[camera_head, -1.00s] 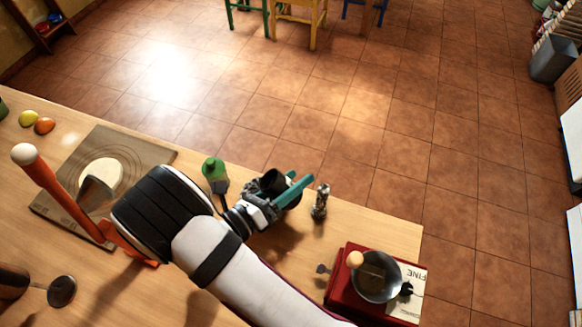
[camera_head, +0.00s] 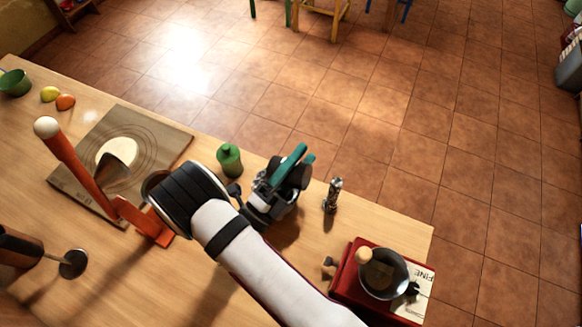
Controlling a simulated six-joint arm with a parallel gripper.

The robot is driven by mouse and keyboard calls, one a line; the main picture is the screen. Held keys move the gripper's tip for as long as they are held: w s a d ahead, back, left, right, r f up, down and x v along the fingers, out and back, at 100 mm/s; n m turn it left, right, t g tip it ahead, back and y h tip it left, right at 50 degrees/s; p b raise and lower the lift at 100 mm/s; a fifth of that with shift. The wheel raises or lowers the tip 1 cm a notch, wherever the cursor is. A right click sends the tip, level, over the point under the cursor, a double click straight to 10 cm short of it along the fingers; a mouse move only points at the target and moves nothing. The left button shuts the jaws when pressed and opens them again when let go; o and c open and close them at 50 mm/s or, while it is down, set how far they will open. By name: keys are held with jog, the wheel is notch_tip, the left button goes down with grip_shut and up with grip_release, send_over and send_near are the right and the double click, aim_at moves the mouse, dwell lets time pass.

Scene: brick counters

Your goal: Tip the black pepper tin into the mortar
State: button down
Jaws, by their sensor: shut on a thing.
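My gripper (camera_head: 292,167), with teal fingers, is over the far edge of the counter, right of a green bottle. It is shut on the black pepper tin (camera_head: 298,177), a dark cylinder partly hidden by the fingers and wrist. The tin looks tilted, but its opening and contents cannot be made out. I cannot identify the mortar with certainty.
A pepper mill (camera_head: 333,195) stands close right of my gripper, and the green bottle (camera_head: 229,160) close left. A red grinder (camera_head: 345,286) with a metal bowl (camera_head: 384,275) is at the right. An orange lever tool (camera_head: 75,165) rises by a board (camera_head: 165,137).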

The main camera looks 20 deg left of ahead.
aim_at(298, 171)
dwell(0.5)
jog(key=shift+d+f+m+g, duration=0.2)
jog(key=shift+m+g, duration=0.3)
jog(key=shift+m, duration=0.6)
jog(key=m, duration=0.1)
jog(key=f+m+g+h, duration=0.1)
jog(key=m, duration=0.1)
jog(key=shift+d+m+g, duration=0.3)
jog(key=shift+d, duration=0.1)
jog(key=m+g+y, duration=0.1)
jog(key=m, duration=0.3)
jog(key=a+f+m+g+y, duration=0.1)
jog(key=m+g, duration=0.1)
jog(key=m, duration=0.2)
jog(key=f+m+g+y, duration=0.1)
jog(key=m+g, duration=0.1)
jog(key=m, duration=0.2)
jog(key=shift+s+a+f, duration=0.1)
jog(key=shift+a+f, duration=0.15)
jog(key=shift+a, duration=0.05)
